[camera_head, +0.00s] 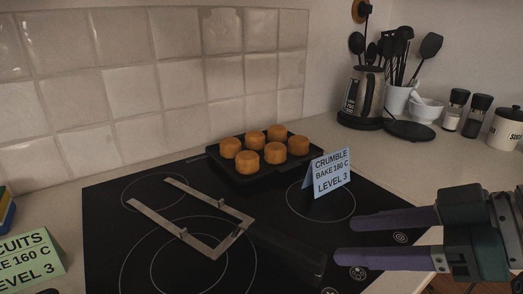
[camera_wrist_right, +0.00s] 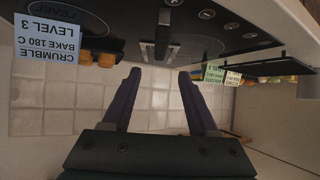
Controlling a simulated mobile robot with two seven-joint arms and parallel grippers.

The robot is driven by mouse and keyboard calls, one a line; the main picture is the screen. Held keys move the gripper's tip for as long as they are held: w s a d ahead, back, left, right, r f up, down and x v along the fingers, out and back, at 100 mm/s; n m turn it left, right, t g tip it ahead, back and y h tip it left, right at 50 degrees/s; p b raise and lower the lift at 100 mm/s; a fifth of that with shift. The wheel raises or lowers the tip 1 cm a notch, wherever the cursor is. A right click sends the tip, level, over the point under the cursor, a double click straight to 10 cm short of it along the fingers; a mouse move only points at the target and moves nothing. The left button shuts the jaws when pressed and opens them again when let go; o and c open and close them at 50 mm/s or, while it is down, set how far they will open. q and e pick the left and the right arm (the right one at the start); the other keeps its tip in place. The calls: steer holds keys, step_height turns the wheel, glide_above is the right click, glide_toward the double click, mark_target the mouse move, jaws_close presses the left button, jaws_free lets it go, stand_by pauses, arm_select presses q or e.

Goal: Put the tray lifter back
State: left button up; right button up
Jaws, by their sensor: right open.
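The tray lifter lies on the black cooktop (camera_head: 120,215). Its U-shaped metal frame (camera_head: 215,249) has two prongs pointing up-left, and its black handle (camera_head: 290,252) runs toward the lower right. My right gripper (camera_head: 346,238) is open and empty, with purple fingers pointing left. In the head view its fingertips appear close to the handle's end; I cannot tell whether they touch it. In the right wrist view the lifter (camera_wrist_right: 162,35) shows beyond the gap between the fingertips (camera_wrist_right: 159,76). My left gripper is not in view.
A dark tray (camera_head: 238,176) with several round brown cakes (camera_head: 274,151) sits at the cooktop's back. A blue crumble card (camera_head: 327,172) stands beside it, and a green card (camera_head: 30,262) stands at left. A kettle (camera_head: 364,98), utensils and jars line the back right counter.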

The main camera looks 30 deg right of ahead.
steer(key=s+a+f+g+h, duration=0.1)
steer(key=s+a+f+g, duration=0.1)
steer(key=s+a+f+g+h, duration=0.1)
steer(key=s+a+f, duration=0.2)
steer(key=shift+m+g, duration=0.3)
steer(key=shift+g, duration=0.1)
steer(key=s+g+h, duration=0.1)
steer(key=s+a+m+g, duration=0.1)
steer(key=s+a+m+g+h, duration=0.1)
steer(key=shift+s+r+h, duration=0.15)
steer(key=shift+s+h, duration=0.15)
steer(key=shift+s, duration=0.05)
